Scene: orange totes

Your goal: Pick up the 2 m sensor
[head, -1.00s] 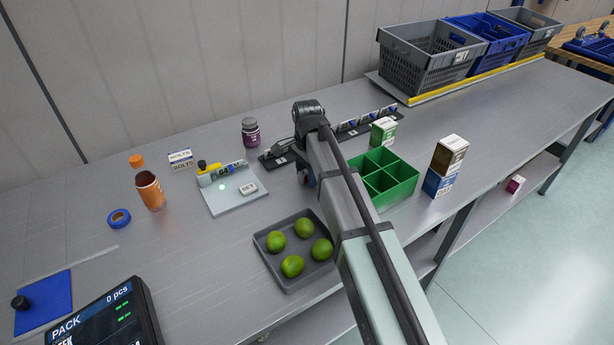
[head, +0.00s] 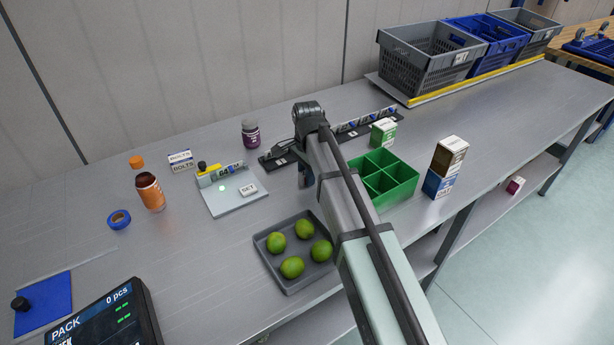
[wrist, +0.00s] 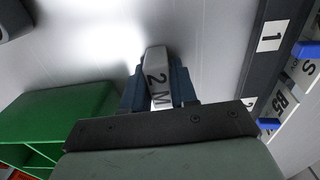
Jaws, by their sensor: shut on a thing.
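The 2 m sensor (wrist: 157,72) is a light grey block marked "2 M" in the wrist view. It sits between the two dark blue-grey fingers of my gripper (wrist: 158,88), which is shut on it. Grey bench surface shows around its far end; I cannot tell whether it touches the bench. In the head view my gripper (head: 303,180) is mostly hidden behind my arm, between the black rail and the green divided bin, and the sensor cannot be made out there.
A black rail (head: 276,157) with labelled slots runs behind my gripper; it also shows in the wrist view (wrist: 262,60). A green divided bin (head: 384,192) stands to the right. A grey tray (head: 270,262) of limes is in front. A grey fixture plate (head: 236,204) lies to the left.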

